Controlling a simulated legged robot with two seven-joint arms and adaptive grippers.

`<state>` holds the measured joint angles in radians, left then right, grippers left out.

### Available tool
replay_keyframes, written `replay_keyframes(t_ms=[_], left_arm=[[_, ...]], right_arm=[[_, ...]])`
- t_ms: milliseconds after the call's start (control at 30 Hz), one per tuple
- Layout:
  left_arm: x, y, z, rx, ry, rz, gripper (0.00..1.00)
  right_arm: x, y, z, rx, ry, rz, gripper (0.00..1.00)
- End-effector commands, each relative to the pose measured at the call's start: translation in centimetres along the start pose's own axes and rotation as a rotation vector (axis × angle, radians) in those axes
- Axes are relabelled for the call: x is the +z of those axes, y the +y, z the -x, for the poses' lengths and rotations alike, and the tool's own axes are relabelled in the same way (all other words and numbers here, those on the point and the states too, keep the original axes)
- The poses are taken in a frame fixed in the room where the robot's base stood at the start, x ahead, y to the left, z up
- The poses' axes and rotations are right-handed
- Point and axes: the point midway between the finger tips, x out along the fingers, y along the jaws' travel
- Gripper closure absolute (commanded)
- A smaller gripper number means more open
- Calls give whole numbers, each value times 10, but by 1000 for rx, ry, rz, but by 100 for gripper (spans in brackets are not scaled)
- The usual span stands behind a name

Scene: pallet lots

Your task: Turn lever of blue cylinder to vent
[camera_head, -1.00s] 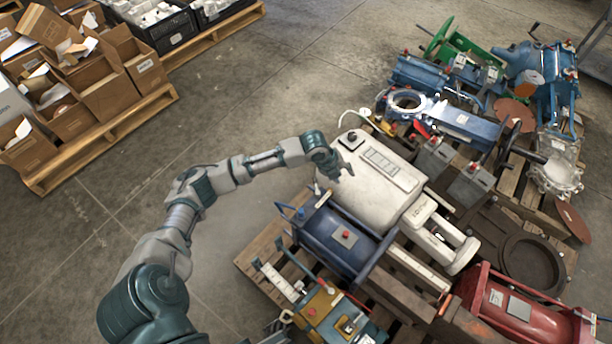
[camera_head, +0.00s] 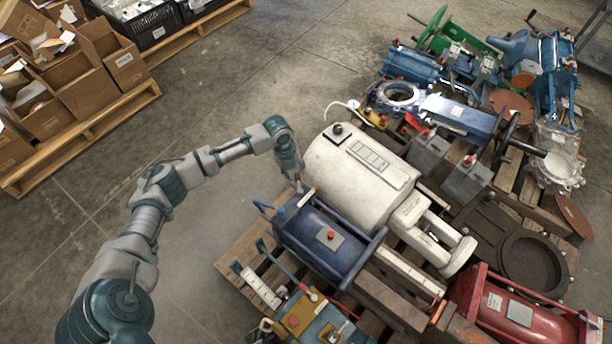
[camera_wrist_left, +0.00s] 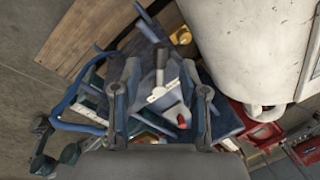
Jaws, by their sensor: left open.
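The blue cylinder (camera_head: 318,250) lies on its side on the pallet, with a red knob on its top plate. My left gripper (camera_head: 299,187) points down just above the cylinder's upper left end, beside the white tank. In the left wrist view, my gripper (camera_wrist_left: 162,78) is open, its two fingers spread over blue parts (camera_wrist_left: 222,118). A pale, narrow lever-like piece (camera_wrist_left: 159,82) shows between the fingers; I cannot tell whether they touch it. A pale strip (camera_head: 307,197) also shows at the fingertips in the head view. The vent marking cannot be made out.
The white tank (camera_head: 345,185) lies close against the gripper's right side. A red cylinder (camera_head: 510,305), grey boxes and blue valves crowd the pallets to the right. Cardboard boxes (camera_head: 85,80) stand on a pallet at upper left. The floor between is clear.

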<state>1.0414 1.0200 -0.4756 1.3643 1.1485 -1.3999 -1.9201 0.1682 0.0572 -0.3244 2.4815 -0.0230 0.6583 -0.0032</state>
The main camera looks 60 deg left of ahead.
Motion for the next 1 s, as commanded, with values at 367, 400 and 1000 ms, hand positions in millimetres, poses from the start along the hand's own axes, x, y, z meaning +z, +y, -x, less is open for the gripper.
replay_keyframes(t_ms=[367, 400, 1000], left_arm=[[0, 0, -30, -1, -3, 0, 57], [0, 0, -30, -2, -3, 0, 57], [0, -1, -29, -2, -2, 1, 100]], right_arm=[[2, -1, -5, -15, 46, 3, 60], [2, -1, -5, -15, 47, 3, 60], [7, -2, -5, -15, 39, 2, 60]])
